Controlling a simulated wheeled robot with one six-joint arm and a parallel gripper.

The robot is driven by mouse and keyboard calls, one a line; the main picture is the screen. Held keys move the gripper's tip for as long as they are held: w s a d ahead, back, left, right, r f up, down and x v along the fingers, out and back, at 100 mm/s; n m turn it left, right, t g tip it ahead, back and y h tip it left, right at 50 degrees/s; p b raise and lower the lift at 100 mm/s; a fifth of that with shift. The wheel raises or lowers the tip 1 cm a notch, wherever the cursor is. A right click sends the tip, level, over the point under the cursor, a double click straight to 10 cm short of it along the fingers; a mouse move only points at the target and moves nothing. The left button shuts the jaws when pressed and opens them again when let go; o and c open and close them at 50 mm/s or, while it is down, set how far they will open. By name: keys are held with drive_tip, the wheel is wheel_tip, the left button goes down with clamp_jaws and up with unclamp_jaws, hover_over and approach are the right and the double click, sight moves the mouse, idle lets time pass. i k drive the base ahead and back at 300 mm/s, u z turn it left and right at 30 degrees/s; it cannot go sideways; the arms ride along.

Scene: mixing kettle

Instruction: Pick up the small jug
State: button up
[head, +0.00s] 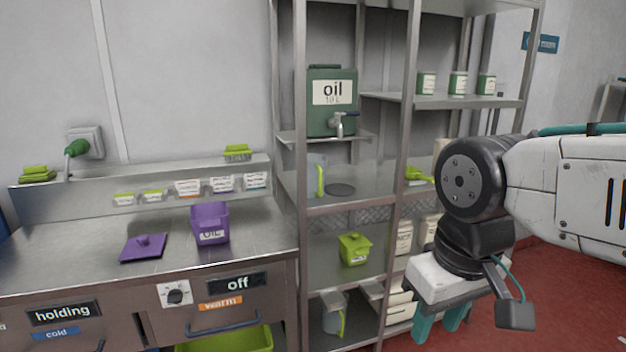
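A clear jug with a lime handle (319,178) stands upright on the shelf below the oil tap, at the left end. A second greyish jug with a lime handle (332,320) stands on the lowest shelf of the same rack, partly hidden by the shelf parts in front. I cannot tell for sure which is the small jug. My gripper (440,328) points down at the lower right, in front of the rack. Its teal fingers are apart with nothing seen between them; the tips are partly cut off or hidden. It is well away from both jugs.
A lime lidded tub (354,249) is on the middle shelf. Metal rack posts (401,180) divide the shelves. The counter (70,240) holds a purple bin (209,222) and purple lid (144,248).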

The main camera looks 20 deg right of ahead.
sight(316, 163)
drive_tip(key=u, duration=0.25)
drive_tip(key=k, duration=0.3)
drive_tip(key=u, duration=1)
drive_tip(key=k, duration=1.05)
drive_tip(key=u, duration=0.75)
drive_tip(key=i, duration=1.5)
drive_tip(key=z, duration=0.55)
drive_tip(key=i, duration=1.2)
drive_tip(key=z, duration=1.6)
drive_tip(key=i, duration=1)
drive_tip(key=z, duration=1.05)
